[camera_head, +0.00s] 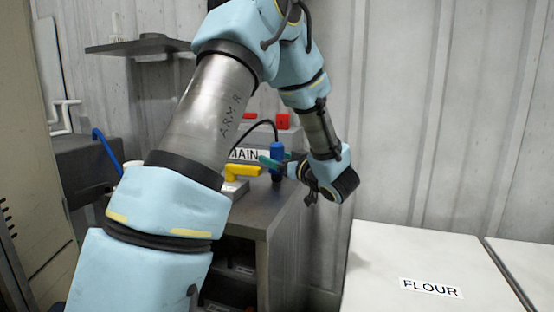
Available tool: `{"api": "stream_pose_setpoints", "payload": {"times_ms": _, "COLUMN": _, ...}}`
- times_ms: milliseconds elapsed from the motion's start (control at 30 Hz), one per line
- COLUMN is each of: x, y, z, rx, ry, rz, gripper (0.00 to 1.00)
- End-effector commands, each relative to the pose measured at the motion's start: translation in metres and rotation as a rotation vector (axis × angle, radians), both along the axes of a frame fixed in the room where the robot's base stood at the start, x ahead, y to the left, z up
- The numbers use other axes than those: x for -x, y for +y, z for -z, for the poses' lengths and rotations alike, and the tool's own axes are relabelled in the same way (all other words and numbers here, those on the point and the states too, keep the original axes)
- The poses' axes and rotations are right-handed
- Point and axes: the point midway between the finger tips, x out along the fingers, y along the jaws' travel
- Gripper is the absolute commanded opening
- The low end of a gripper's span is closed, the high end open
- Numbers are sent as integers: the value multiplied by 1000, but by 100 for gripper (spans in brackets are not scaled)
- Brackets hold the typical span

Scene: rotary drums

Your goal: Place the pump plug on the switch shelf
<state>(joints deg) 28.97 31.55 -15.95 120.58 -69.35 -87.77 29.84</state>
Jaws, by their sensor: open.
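A blue plug (277,151) with a black cable looping from its top stands upright at the right end of the grey bench, by the box marked MAIN; it looks like the pump plug. My gripper (277,162) reaches in from the right at the plug's height, with its green fingertips beside the plug. The jaws are open; whether they touch the plug cannot be told. A dark wall shelf (116,47) with small pale items is at the upper left, partly behind my arm. No label shows which surface is the switch shelf.
A yellow handle (243,172) sits just left of the plug. Red switches (282,121) show behind it. My arm hides much of the grey bench (262,208). A blue cable (107,150) hangs at left. A white surface marked FLOUR (395,250) is clear at lower right.

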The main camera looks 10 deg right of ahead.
Motion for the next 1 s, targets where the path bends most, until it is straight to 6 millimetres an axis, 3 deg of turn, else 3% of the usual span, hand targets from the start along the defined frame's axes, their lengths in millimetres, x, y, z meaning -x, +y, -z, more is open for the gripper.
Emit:
{"api": "stream_pose_setpoints", "payload": {"times_ms": 267, "x": 4, "y": -3, "z": -3, "rx": 0, "ry": 0, "rz": 1, "gripper": 81}}
{"api": "stream_pose_setpoints", "payload": {"times_ms": 700, "x": 79, "y": -44, "z": -2, "rx": 1, "ry": 0, "rz": 5, "gripper": 81}}
{"api": "stream_pose_setpoints", "payload": {"times_ms": 1000, "x": 105, "y": -56, "z": -3, "rx": 0, "ry": 0, "rz": 0, "gripper": 81}}
